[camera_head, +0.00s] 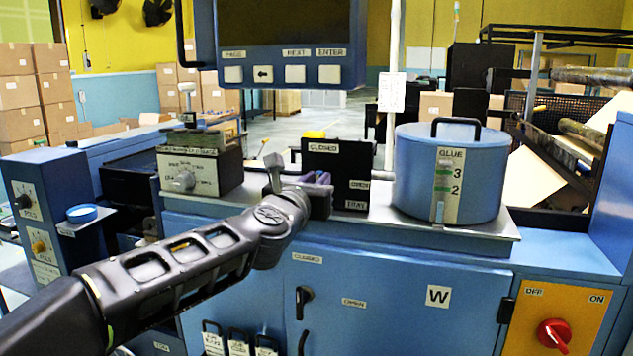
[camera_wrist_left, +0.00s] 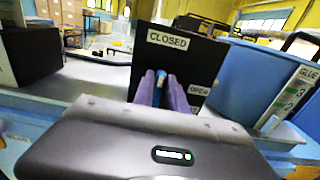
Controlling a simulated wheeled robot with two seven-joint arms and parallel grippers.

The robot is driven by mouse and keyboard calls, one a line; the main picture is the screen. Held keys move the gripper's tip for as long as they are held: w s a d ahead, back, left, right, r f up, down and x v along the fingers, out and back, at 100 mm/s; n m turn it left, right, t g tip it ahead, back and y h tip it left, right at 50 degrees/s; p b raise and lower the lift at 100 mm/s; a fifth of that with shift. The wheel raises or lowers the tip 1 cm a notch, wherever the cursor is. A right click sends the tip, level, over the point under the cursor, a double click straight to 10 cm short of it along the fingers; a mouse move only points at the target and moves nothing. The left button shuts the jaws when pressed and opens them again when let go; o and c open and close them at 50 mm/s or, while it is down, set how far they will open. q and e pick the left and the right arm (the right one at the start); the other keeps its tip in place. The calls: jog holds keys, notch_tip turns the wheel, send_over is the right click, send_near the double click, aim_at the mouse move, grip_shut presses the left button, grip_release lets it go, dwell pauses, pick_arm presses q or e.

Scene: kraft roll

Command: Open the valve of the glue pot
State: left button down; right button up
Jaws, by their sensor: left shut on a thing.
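The blue glue pot (camera_head: 450,165) stands on the right of the machine top, with a black handle on its lid and a GLUE level strip. It also shows at the right in the left wrist view (camera_wrist_left: 252,80). A black valve plate (camera_head: 348,178) with CLOSED and OPEN labels stands left of the pot; it fills the middle of the left wrist view (camera_wrist_left: 175,62). My left gripper (camera_head: 318,178) is in front of this plate, its purple-grey fingers (camera_wrist_left: 167,92) shut on the valve lever, which they mostly hide. My right gripper is not in view.
A grey control box (camera_head: 200,170) with a knob stands left of the plate. A display panel (camera_head: 290,45) hangs above. The blue cabinet front (camera_head: 390,300) has a black handle, and an orange panel (camera_head: 553,320) carries a red knob.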

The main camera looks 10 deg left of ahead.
pick_arm(q)
jog(key=shift+d+m, duration=0.1)
jog(key=shift+m, duration=0.4)
jog(key=m, duration=0.5)
jog(key=d+f+m+p, duration=0.1)
jog(key=m, duration=0.5)
jog(key=m+p, duration=0.1)
jog(key=m, duration=0.4)
jog(key=shift+d+f+m, duration=0.2)
jog(key=shift+f+m, duration=0.1)
jog(key=shift+m, duration=0.1)
jog(key=c, duration=1.4)
grip_release()
jog(key=shift+c, duration=0.2)
jog(key=shift+s, duration=0.1)
